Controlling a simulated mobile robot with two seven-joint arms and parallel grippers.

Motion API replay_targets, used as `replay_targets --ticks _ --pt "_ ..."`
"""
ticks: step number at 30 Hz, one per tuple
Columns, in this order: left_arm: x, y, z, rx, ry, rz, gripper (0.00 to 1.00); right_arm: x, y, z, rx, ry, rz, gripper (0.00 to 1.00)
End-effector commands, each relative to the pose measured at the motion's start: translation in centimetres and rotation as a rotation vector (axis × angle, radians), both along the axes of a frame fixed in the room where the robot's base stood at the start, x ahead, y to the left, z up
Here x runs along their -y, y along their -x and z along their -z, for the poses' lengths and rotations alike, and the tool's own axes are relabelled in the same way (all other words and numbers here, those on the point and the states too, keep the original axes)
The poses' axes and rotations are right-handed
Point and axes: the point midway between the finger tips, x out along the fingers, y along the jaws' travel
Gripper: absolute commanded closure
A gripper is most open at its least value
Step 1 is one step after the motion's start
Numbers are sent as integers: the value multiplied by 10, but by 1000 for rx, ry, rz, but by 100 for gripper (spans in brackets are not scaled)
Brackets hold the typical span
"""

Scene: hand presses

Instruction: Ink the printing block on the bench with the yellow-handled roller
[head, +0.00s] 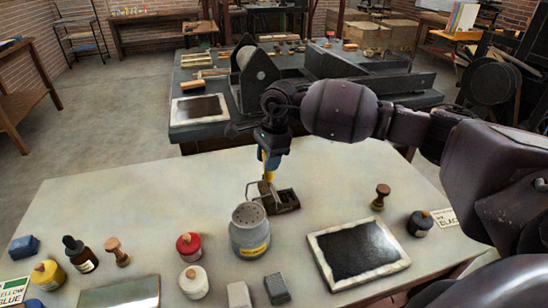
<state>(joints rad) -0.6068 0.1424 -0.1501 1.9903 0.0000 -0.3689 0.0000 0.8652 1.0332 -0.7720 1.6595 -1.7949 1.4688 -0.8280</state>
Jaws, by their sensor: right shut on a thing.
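My right gripper (271,145) reaches in from the right and points down over the middle of the bench (160,185). It is shut on the yellow-handled roller (268,164), with the yellow handle upright below the jaws. The roller's lower end is at a small dark block or stand (290,203) with a thin metal frame; I cannot tell whether they touch. I cannot tell whether this dark piece is the printing block. A black inked slab (358,252) in a pale frame lies to the right front. My left gripper is not in view.
A grey canister (249,232) stands just in front of the roller. Red (189,246) and white (194,282) pots, grey blocks (277,289) and a metal plate (120,293) are along the front. A wooden-handled stamp (381,197) and dark pot (420,224) stand right. The back left bench is clear.

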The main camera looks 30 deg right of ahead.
Motion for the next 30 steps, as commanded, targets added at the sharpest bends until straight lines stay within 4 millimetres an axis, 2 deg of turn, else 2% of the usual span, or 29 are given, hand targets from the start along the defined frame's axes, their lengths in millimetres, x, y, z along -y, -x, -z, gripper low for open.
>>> replay_targets --ticks 13,30 --pt "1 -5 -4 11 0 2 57 -2 -1 -5 3 0 0 86" --pt "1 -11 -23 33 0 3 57 -1 -1 -42 4 0 1 86"
